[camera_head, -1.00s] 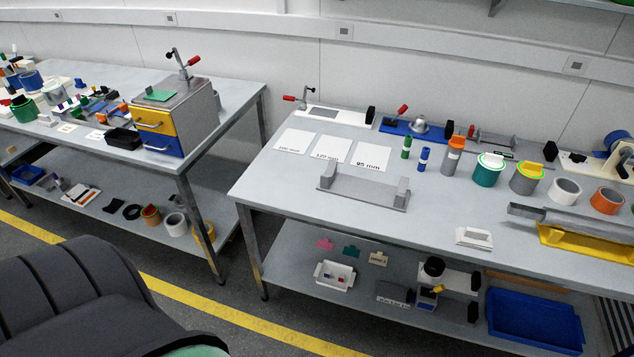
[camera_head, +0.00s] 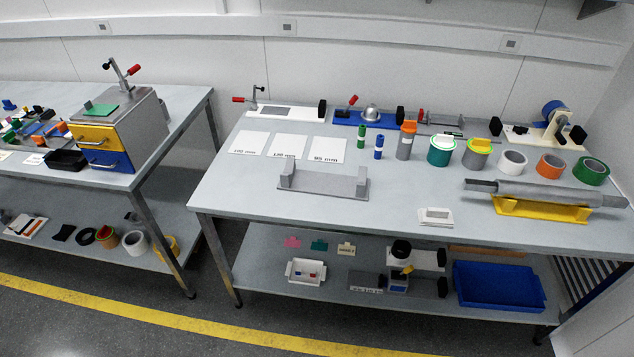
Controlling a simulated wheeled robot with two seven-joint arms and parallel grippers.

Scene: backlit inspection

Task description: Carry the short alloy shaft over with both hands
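A grey metal shaft (camera_head: 545,194) with narrower ends lies across a yellow cradle (camera_head: 540,210) at the right of the right-hand table. Its ends stick out past the cradle on both sides. A grey cradle (camera_head: 325,183) with two upright end blocks stands empty to the left on the same table. Neither of my grippers shows in the head view.
The table (camera_head: 390,212) has a clear front strip, with a small white block (camera_head: 435,216) near its edge. Several cylinders, tape rolls and white cards (camera_head: 328,149) stand or lie behind. A blue bin (camera_head: 498,285) sits on the lower shelf. Another table (camera_head: 180,115) stands left, across a gap.

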